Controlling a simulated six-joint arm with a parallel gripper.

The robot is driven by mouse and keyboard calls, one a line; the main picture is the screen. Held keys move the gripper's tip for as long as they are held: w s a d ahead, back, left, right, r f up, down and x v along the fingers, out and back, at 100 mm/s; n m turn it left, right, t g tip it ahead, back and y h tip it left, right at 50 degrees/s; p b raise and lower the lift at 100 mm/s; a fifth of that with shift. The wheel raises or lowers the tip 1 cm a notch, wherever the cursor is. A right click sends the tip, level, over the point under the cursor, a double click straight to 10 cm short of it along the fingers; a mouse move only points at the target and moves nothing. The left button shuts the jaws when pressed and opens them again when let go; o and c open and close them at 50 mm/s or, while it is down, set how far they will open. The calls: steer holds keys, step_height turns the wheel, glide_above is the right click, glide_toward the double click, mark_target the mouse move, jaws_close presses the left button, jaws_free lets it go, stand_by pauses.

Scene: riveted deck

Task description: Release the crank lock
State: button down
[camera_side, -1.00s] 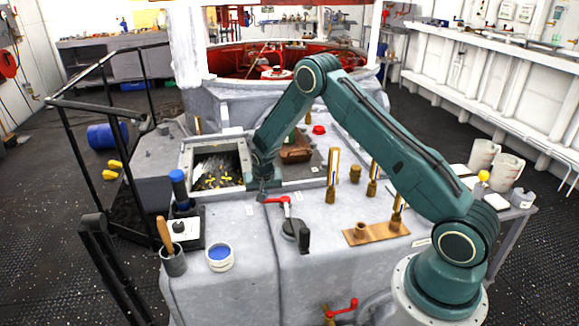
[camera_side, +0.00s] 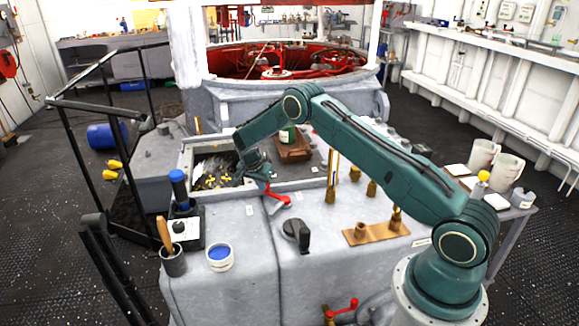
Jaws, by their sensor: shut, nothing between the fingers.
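A small red lever (camera_side: 278,196) lies on the grey deck housing at its middle, slanting from upper left to lower right. A black knob-like block (camera_side: 297,235) stands just in front of it and looks separate from it. My gripper (camera_side: 262,178) is shut and empty, low at the far upper end of the red lever. It appears to be at or against that end, but contact cannot be made out. The fingertips are small and partly merged with the lever. A second red crank (camera_side: 345,306) is low on the housing's front side. Which part is the crank lock is not clear.
An open bin (camera_side: 187,165) with yellow-marked contents is left of my gripper. A brown tray (camera_side: 295,151) and brass posts (camera_side: 331,178) stand to the right. A blue-topped joystick box (camera_side: 182,228), brush cup (camera_side: 173,262) and blue pot (camera_side: 219,257) sit at front left.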

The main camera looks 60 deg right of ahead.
stand_by(0.6)
steer(key=shift+s+a, duration=0.1)
steer(key=shift+a, duration=0.7)
steer(key=shift+s+a, duration=0.2)
steer(key=shift+a, duration=0.95)
steer(key=v, duration=1)
